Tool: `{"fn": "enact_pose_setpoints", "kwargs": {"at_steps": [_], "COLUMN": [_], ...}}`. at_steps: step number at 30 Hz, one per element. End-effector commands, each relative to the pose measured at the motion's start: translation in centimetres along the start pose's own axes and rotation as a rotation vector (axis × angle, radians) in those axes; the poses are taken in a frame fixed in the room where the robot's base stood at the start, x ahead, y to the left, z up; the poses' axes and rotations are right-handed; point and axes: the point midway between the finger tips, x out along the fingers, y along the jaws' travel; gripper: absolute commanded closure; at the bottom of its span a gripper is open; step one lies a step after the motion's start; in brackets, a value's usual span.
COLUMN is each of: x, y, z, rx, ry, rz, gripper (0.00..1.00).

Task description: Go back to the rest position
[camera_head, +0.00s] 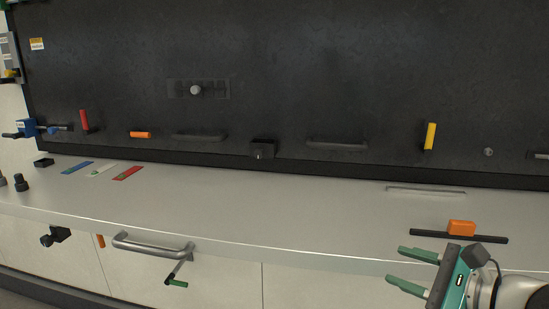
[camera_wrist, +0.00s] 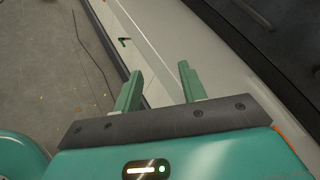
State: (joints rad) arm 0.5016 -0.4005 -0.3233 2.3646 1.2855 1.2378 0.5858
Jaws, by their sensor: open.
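My gripper (camera_head: 412,270) is at the lower right in the head view, in front of the counter's front edge. Its two green fingers are apart and nothing is between them. In the wrist view my gripper (camera_wrist: 158,85) also shows open and empty, with the floor on the left and the pale counter on the right. The orange block (camera_head: 461,228) on a black bar (camera_head: 458,236) lies on the counter just behind my gripper, apart from it.
The pale counter (camera_head: 270,215) has a clear middle. A dark panel (camera_head: 300,60) with handles and a yellow lever (camera_head: 430,136) rises behind it. Blue, white and red flat pieces (camera_head: 127,173) lie at the left. A drawer handle (camera_head: 152,246) sticks out in front.

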Motion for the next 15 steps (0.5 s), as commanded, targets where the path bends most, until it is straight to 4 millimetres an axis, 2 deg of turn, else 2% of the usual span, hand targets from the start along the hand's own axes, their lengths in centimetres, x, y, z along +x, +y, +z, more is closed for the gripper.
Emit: {"fn": "enact_pose_setpoints", "kwargs": {"at_steps": [1,3,6,10,12,15], "x": [1.5,2.7,3.6,3.7,3.4,3.1], "y": [2.7,6.1,10.3,14.3,15.6,16.5], "z": [0.8,1.1,1.1,0.8,0.5,0.3], "rx": [-0.121,-0.3,-0.58,-0.977,-1.205,-1.517], "ry": [0.029,0.073,0.123,0.167,0.183,0.199], "rz": [0.111,0.256,0.451,0.678,0.788,0.918], "gripper": [0.59,0.59,0.59,0.59,0.59,0.59]}}
